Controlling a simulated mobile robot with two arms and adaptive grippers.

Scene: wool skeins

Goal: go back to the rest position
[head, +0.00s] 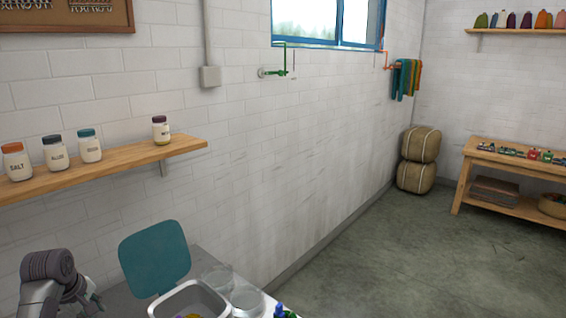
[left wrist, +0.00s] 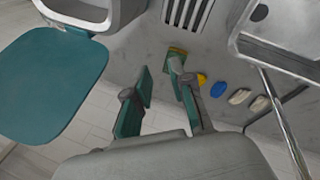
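My left gripper (left wrist: 161,82) is open in the left wrist view, with its two teal-padded fingers apart and nothing held between them. In the head view my left gripper (head: 92,298) shows at the bottom left, raised near the table's left side; only part of it is seen. My right gripper is in neither view.
A grey-white tub (head: 221,300) with a teal lid (head: 156,258) stands beside clear glass vessels (head: 246,299). A wall shelf (head: 120,170) holds several jars. In the left wrist view, a yellow-edged tool (left wrist: 176,60) and several small blocks (left wrist: 219,89) lie beyond the fingers.

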